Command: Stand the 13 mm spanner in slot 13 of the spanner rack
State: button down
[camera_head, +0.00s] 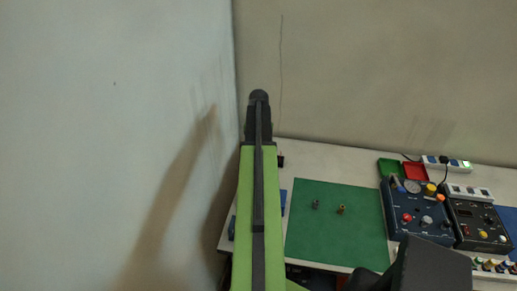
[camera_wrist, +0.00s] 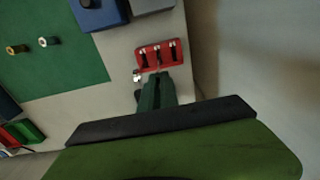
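The red spanner rack (camera_wrist: 141,60) lies on the pale bench in the wrist view, with several dark, light-tipped upright shapes in it. I cannot read slot numbers or single out the 13 mm spanner. A small silvery piece (camera_wrist: 137,76) shows just below the rack's left corner; I cannot tell what it is. A dark green wedge-shaped thing (camera_wrist: 155,92) shows below the rack, its identity unclear. My gripper (camera_head: 258,97) is at the arm's black far end in the head view, seen end-on above the bench's back left. Its fingers and anything between them cannot be made out.
A green mat (camera_head: 310,245) bears a blue-grey fitting (camera_head: 315,204) and a brass fitting (camera_head: 341,210). A blue control panel (camera_head: 405,195) and black unit (camera_head: 470,212) stand right, with a green tray (camera_head: 389,167) behind. Walls close the left and back. My arm hides the bench's left part.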

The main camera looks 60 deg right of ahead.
jog(key=shift+f+b, duration=1.75)
jog(key=shift+f, duration=0.1)
jog(key=c, duration=1.5)
grip_release()
jog(key=shift+c, duration=0.2)
jog(key=shift+r, duration=0.1)
notch_tip(320, 180, up, 17)
jog(key=p, duration=1.7)
jog(key=shift+r, duration=0.15)
